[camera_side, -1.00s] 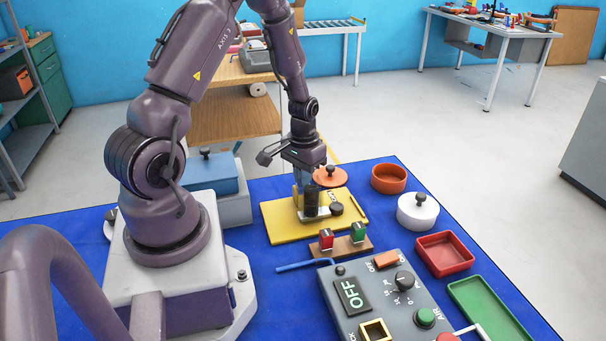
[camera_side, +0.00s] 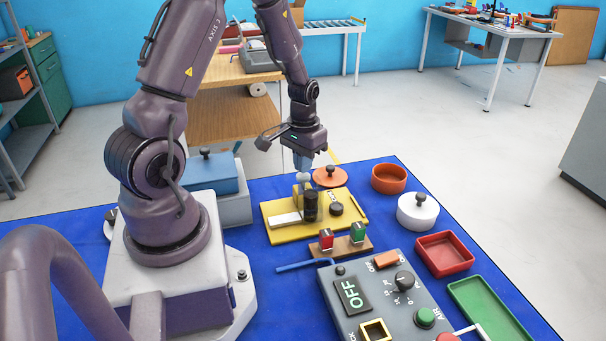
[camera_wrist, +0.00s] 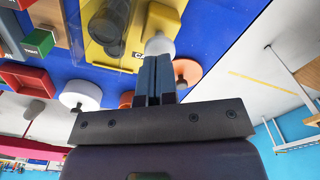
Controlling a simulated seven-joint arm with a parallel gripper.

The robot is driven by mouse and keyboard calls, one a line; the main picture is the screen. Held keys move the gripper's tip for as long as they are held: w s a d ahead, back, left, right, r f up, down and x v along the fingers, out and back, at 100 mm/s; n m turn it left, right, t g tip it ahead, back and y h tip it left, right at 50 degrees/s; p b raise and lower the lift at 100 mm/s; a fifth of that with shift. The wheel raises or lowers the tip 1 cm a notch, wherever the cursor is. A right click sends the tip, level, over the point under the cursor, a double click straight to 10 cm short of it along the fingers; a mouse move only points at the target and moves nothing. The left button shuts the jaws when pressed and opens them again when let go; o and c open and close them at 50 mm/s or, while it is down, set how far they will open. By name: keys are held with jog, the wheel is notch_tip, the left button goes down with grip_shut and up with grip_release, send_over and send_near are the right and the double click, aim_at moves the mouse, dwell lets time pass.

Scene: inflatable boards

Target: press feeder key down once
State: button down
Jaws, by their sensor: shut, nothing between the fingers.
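The feeder appears to be the yellow board (camera_side: 330,223) on the blue mat, carrying a dark upright cylinder (camera_side: 310,206), a white strip (camera_side: 285,219) and a post with a pale round top (camera_side: 303,177). I cannot tell for sure which part is the key; the round top is the likeliest. My gripper (camera_side: 302,166) points down just above this round top, shut and empty. In the wrist view, the shut fingers (camera_wrist: 157,78) overlap the white round top (camera_wrist: 159,45). Whether they touch it is unclear.
In front stand red and green switches (camera_side: 342,241) and a grey control panel (camera_side: 385,294) reading OFF. To the right are an orange lid (camera_side: 329,177), an orange bowl (camera_side: 389,179), a white lidded pot (camera_side: 417,211) and a red tray (camera_side: 445,253).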

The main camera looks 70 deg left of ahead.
jog(key=shift+r, duration=2.7)
jog(key=shift+s+d+f, duration=0.1)
jog(key=shift+s+d, duration=0.1)
jog(key=shift+s, duration=0.05)
jog(key=s+d+r+m+t, duration=0.2)
jog(key=s+d+r+m, duration=0.1)
jog(key=d+r, duration=0.7)
jog(key=s+d+r+m+t, duration=0.3)
jog(key=s+d+r, duration=0.1)
jog(key=d+r, duration=0.5)
jog(key=shift+s+d+r+t, duration=0.2)
jog(key=shift+d+r+t, duration=0.15)
jog(key=shift+d, duration=0.3)
